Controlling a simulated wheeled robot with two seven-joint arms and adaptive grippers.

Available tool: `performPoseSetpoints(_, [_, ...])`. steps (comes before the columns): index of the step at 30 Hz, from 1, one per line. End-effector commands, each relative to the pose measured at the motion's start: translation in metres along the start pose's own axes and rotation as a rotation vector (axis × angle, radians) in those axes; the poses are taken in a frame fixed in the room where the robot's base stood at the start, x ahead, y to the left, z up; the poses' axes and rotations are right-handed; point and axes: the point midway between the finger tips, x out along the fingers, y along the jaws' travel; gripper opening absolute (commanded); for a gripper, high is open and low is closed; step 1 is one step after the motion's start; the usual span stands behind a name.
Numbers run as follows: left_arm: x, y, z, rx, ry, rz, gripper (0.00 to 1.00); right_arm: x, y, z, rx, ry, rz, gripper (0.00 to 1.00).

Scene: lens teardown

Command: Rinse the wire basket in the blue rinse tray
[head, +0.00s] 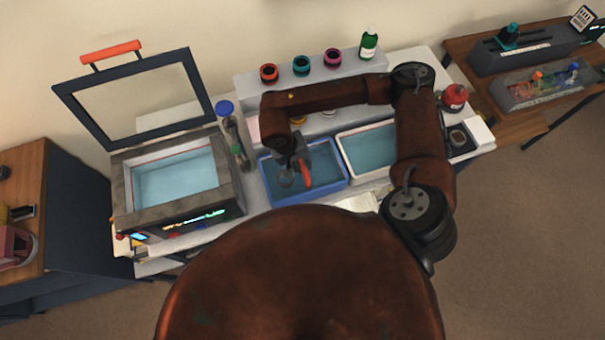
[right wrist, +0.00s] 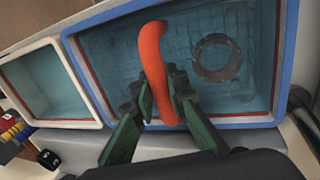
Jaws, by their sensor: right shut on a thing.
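The blue rinse tray (head: 313,195) holds clear bluish water and stands in the middle of the bench; its rim also shows in the right wrist view (right wrist: 290,50). My right gripper (head: 298,163) reaches down over this tray. In the right wrist view its fingers (right wrist: 165,100) are shut on an orange handle (right wrist: 152,50), which appears to be that of the wire basket. The basket's mesh shows only faintly in the water. A round brownish ring (right wrist: 217,58) lies in the water beside the handle. My left gripper is not in view.
A white tray (head: 342,150) of water stands right against the blue tray. An open-lidded basin (head: 125,190) is on the left. Bottles (head: 228,120) stand between basin and blue tray. A shelf with coloured jars (head: 301,66) is behind.

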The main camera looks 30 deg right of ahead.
Motion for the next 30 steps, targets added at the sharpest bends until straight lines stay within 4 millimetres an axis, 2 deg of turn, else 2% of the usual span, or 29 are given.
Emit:
performPoseSetpoints(3, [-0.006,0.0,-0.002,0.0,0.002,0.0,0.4,-0.012,0.003,-0.001,0.001,0.003,-0.001,0.0])
performPoseSetpoints(30, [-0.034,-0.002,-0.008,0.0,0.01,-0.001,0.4,-0.077,0.022,0.0,0.001,0.002,-0.001,0.0])
